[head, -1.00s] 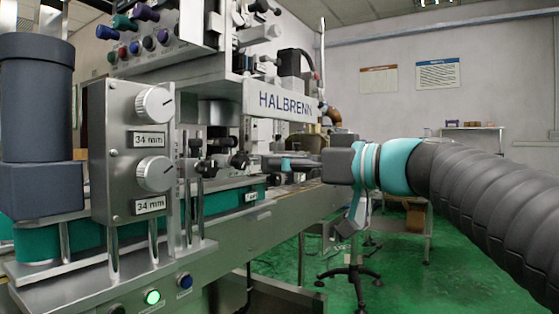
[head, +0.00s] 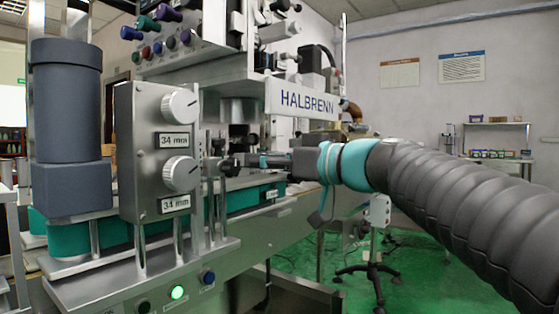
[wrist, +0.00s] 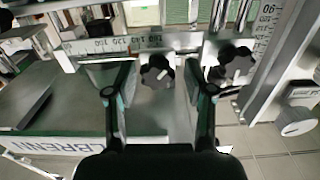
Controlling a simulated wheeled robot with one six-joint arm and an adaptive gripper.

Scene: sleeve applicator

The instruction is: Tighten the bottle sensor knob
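In the wrist view, a black lobed knob (wrist: 157,70) with a pale mark sits on the ruled rail, between and slightly beyond my fingertips. A second black lobed knob (wrist: 237,62) sits to the right, outside my right finger. I cannot tell from any label which is the bottle sensor knob. My gripper (wrist: 161,88) is open, one finger on each side of the first knob, with visible gaps. In the head view my gripper (head: 268,162) reaches in from the right beside the machine's dark knobs (head: 229,166); its fingertips are hard to make out there.
A ruled scale bar (wrist: 110,45) crosses above the fingers. A grey dial (wrist: 297,121) is at the right. In the head view, a steel box with two 34 mm dials (head: 180,105) stands left of the gripper, and the HALBRENN sign (head: 305,103) hangs above it.

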